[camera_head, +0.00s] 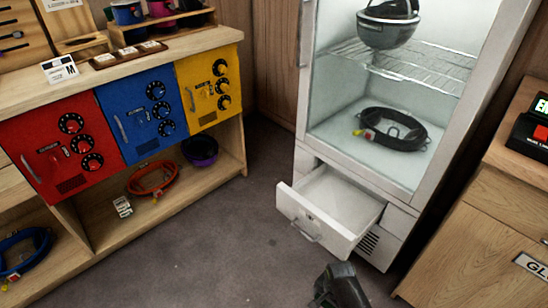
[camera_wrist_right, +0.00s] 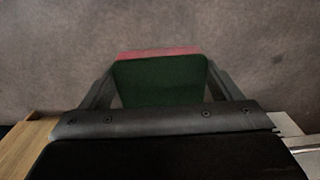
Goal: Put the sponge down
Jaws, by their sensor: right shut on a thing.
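The sponge (camera_wrist_right: 160,84) is dark green with a pinkish-red edge. In the right wrist view it sits between the two fingers of my right gripper (camera_wrist_right: 160,90), which is shut on it. Grey-brown floor shows beyond it. In the head view my right gripper (camera_head: 326,290) is at the bottom edge, in front of the open drawer, and I cannot make out the sponge there. My left gripper is not in view.
A wooden bench (camera_head: 150,57) with coloured panels is left. A wooden cupboard (camera_head: 480,230) is right. The floor between is clear.

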